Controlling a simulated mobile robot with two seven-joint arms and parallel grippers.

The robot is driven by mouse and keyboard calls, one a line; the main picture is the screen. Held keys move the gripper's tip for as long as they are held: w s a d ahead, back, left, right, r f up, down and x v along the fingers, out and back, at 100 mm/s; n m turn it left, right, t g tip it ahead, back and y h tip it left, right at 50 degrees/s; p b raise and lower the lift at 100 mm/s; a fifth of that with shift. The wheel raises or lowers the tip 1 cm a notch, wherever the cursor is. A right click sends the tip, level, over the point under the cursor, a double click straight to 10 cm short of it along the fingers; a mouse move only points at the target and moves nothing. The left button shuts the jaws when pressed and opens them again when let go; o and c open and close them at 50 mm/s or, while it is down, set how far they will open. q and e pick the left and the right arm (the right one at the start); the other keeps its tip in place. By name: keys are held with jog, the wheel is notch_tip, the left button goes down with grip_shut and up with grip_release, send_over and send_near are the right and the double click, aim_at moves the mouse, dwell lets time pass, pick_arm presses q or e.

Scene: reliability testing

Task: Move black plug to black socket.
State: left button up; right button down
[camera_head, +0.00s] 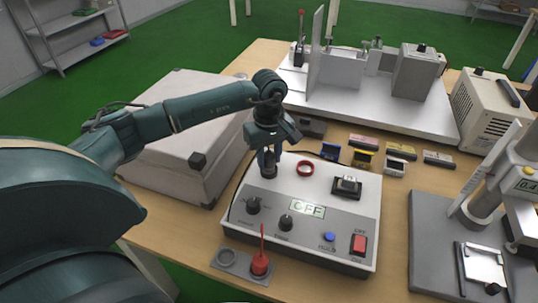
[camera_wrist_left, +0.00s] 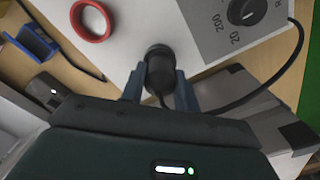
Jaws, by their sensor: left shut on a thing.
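My left gripper (camera_head: 268,156) points down at the back left of the white control box, its fingers around the black plug (camera_head: 269,169). In the left wrist view the plug (camera_wrist_left: 159,70) sits between the two fingers, shut on it. The plug's end meets the box top, where a dark rim (camera_wrist_left: 158,50) shows around it. This rim looks like the black socket, largely hidden by the plug; I cannot tell how deep the plug sits. A red ring socket (camera_head: 305,168) lies to the right of it. My right gripper is not in view.
The control box (camera_head: 325,188) carries knobs, an OFF display and a red switch (camera_head: 359,243). In front, a small plate (camera_head: 240,266) has an empty ring (camera_head: 226,256) and a red plug (camera_head: 260,265). A large grey case (camera_head: 170,140) stands left; instruments stand behind and right.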

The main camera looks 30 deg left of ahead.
pick_arm(q)
jog(key=shift+f+b, duration=0.55)
jog(key=shift+f, duration=0.1)
jog(key=o, duration=0.7)
